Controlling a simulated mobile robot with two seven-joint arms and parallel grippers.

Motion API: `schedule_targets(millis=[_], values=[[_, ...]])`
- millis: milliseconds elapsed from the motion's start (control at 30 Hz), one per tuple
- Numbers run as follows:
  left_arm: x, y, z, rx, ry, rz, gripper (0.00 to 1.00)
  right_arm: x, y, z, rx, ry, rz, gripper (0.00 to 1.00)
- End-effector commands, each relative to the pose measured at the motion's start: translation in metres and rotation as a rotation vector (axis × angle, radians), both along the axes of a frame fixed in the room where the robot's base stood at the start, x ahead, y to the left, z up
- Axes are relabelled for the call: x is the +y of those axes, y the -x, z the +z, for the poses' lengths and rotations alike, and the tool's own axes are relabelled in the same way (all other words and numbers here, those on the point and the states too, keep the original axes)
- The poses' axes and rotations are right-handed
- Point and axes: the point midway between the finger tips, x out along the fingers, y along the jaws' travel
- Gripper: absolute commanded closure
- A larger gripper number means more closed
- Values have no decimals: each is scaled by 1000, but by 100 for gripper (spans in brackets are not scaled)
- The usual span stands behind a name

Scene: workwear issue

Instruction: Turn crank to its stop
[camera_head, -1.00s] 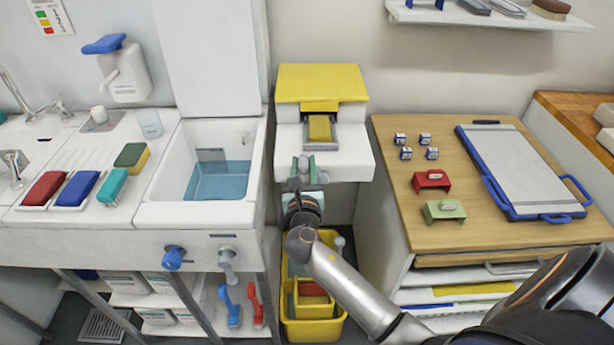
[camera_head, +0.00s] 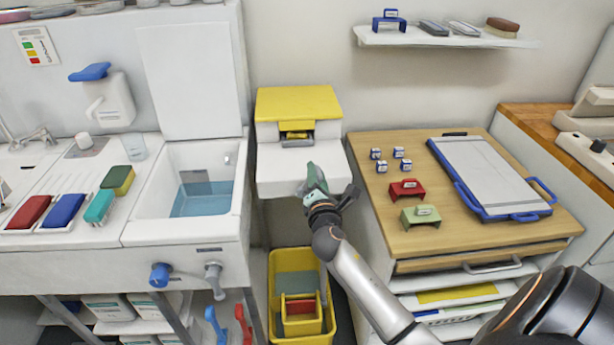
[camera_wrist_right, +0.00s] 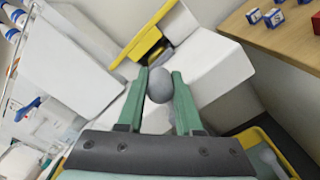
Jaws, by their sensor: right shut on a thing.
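A white machine (camera_head: 277,172) with a yellow lid (camera_head: 298,102) stands between the sink and the wooden-topped cabinet. A small slot under its lid shows a yellow piece (camera_head: 297,135) inside. My right gripper (camera_head: 313,178) is at the machine's front right. In the right wrist view its green fingers close around a grey rounded knob (camera_wrist_right: 160,86), apparently the crank's. The crank's arm is hidden behind the gripper and hand, so I cannot see its angle or any stop. My left gripper is out of view.
A yellow tub (camera_head: 275,332) stands on the floor below the machine. The sink (camera_head: 185,232) is at left, with brushes beside it. The cabinet top (camera_head: 378,216) at right holds a red stand (camera_head: 407,189), a green stand (camera_head: 421,216) and a blue-framed board (camera_head: 483,172).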

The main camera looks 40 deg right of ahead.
Motion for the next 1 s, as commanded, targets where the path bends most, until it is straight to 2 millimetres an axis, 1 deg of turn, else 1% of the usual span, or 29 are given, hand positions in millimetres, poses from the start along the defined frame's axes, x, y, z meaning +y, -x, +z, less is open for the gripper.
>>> schedule_targets(millis=[33, 300, 500, 800, 1000], values=[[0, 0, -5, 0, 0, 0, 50, 0, 1, -5, -25, -47, 8, 100], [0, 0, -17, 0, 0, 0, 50, -15, 10, -16, -154, -255, 9, 100], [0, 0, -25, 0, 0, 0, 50, -22, 15, -23, -231, -379, 9, 100], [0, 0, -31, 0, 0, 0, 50, -28, 18, -29, -302, -492, 10, 100], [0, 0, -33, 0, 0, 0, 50, -29, 18, -30, -318, -518, 12, 100]])
